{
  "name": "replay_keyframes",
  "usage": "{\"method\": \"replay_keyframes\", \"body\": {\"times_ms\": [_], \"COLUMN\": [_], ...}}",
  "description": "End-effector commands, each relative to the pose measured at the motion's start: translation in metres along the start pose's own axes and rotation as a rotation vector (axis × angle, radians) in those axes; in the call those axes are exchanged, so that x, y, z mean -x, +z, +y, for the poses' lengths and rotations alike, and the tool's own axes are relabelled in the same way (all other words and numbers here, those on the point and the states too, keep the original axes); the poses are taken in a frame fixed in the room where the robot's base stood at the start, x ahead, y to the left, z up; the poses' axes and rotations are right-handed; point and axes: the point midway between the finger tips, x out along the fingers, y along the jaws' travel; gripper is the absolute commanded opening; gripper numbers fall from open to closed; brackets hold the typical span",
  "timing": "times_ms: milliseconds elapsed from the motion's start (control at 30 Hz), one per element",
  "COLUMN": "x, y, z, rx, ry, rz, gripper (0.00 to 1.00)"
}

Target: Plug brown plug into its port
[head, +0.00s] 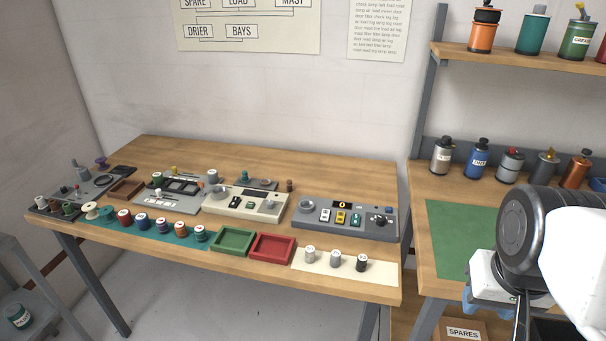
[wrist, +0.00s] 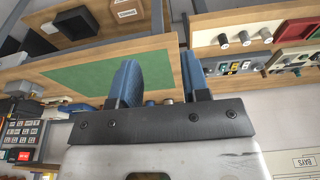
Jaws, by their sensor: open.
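My gripper (wrist: 160,66) shows in the wrist view with its two blue fingers apart and nothing between them. In the head view my gripper (head: 500,303) hangs at the lower right, in front of the right bench and far from the left table. A small brown cylinder (head: 289,185), possibly the brown plug, stands behind the cream panel (head: 245,204). Several small plug-like pieces, some brownish, stand in a dark rack (head: 40,211) at the table's left end. At this size I cannot tell for sure which is the brown plug, or which opening is its port.
The left table (head: 340,166) also holds a grey switch panel (head: 345,219), a green tray (head: 233,241), a red tray (head: 272,247) and a row of spools on a teal mat. The right bench has a bare green mat (head: 455,235) with bottles behind it. A gap separates the tables.

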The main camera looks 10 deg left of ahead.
Motion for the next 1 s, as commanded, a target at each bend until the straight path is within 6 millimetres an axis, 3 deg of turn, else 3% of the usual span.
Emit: {"method": "replay_keyframes", "body": {"times_ms": [367,467,767,1000], "x": [0.000,0.000,0.000,0.003], "y": [0.000,0.000,-0.001,-0.018], "z": [0.000,0.000,0.000,-0.004], "rx": [0.000,0.000,-0.001,-0.030], "ry": [0.000,0.000,0.000,-0.003], "rz": [0.000,0.000,0.000,-0.006], "gripper": [0.43,0.52,0.52,0.52]}}
